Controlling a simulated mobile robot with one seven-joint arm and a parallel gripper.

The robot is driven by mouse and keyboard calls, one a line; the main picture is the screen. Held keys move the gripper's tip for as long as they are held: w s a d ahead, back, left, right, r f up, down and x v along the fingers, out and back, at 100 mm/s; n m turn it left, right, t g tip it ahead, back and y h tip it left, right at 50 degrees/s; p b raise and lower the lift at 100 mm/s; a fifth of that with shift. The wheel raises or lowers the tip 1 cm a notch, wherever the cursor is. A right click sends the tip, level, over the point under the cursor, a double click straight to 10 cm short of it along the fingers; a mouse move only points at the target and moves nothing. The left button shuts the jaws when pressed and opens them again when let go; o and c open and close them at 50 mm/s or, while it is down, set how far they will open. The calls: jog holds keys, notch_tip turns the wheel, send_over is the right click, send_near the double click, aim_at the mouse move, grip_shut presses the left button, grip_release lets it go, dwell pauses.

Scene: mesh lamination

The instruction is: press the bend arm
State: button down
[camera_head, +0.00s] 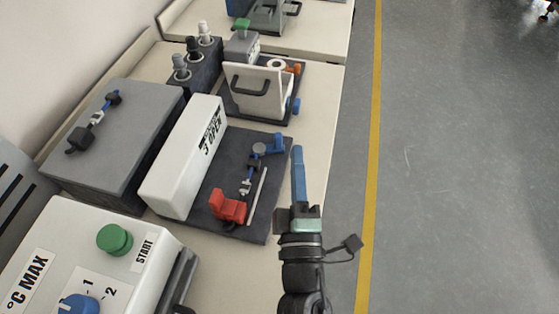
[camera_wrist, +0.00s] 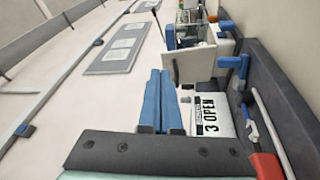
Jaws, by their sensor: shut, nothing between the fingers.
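A dark plate (camera_head: 278,190) on the bench carries a small fixture with a blue lever-like part (camera_head: 274,143), a grey round knob (camera_head: 259,150), a red block (camera_head: 229,206) and a thin pale rod (camera_head: 257,196). The red block also shows at the lower right of the wrist view (camera_wrist: 266,165). No part is labelled as the bend arm; the blue part on this fixture may be it. My gripper (camera_head: 297,150) has long blue fingers, shut and empty, just right of the plate in the head view. The fingers also show in the wrist view (camera_wrist: 160,73), apart from the fixture.
A white box (camera_head: 185,160) marked "3 OPEN" stands left of the fixture. Behind are a pale hinged panel (camera_head: 258,90) with a dark handle and several capped posts. A grey box (camera_head: 115,135) and a control box with a green button (camera_head: 115,238) stand left. Open floor lies right.

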aim_at(278, 143)
jog(key=s+f+n, duration=0.1)
jog(key=f, duration=0.2)
jog(key=s+a+f+n+g+y+b, duration=0.1)
jog(key=s+f, duration=0.1)
jog(key=f, duration=0.2)
jog(key=s+f+n, duration=0.1)
jog(key=f, duration=0.2)
jog(key=shift+s+a+f+g+y, duration=0.3)
jog(key=shift+s+a+f+g, duration=0.05)
jog(key=shift+f+g, duration=0.05)
jog(key=shift+w+r, duration=0.15)
jog(key=shift+w, duration=0.4)
jog(key=w, duration=0.8)
jog(key=w+p, duration=0.1)
jog(key=w, duration=0.4)
jog(key=shift+a, duration=0.25)
